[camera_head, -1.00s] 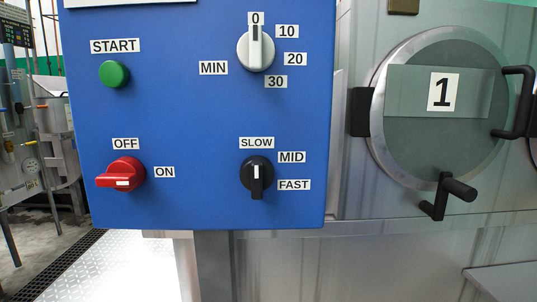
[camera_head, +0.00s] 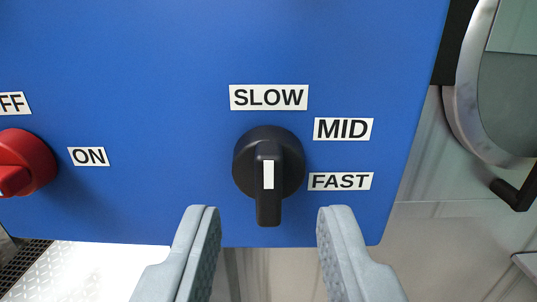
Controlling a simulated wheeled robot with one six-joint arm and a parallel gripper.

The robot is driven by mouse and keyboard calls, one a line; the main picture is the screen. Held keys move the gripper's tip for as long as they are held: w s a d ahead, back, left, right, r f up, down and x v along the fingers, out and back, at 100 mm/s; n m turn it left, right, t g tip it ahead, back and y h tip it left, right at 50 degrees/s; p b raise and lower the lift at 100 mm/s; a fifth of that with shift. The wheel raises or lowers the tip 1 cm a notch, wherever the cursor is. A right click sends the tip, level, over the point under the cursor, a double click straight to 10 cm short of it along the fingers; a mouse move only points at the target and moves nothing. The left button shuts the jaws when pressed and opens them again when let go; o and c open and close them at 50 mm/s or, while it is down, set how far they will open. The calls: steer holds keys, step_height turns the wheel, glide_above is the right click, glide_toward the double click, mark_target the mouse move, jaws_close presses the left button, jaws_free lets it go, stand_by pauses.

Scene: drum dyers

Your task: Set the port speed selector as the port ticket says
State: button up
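The port speed selector (camera_head: 252,150) is a black round knob with a raised grip bar on the blue panel. The bar stands upright in the picture. Its white mark (camera_head: 268,174) is vertical, in line with the SLOW label (camera_head: 268,97) above. The MID label (camera_head: 343,129) is at the upper right and the FAST label (camera_head: 340,181) at the right. My gripper (camera_head: 268,213) is open. Its grey fingertips show to the left and right of the bar's lower end, apart from the knob. No port ticket shows in this view.
A red OFF/ON switch (camera_head: 25,160) is at the left, with its ON label (camera_head: 89,156) beside it. The blue panel (camera_head: 150,45) ends at the lower right. A round metal door rim (camera_head: 463,100) and a black handle (camera_head: 514,193) lie beyond on the right.

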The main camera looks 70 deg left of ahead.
mark_target(269, 175)
steer(key=shift+x, duration=1.35)
jaws_close()
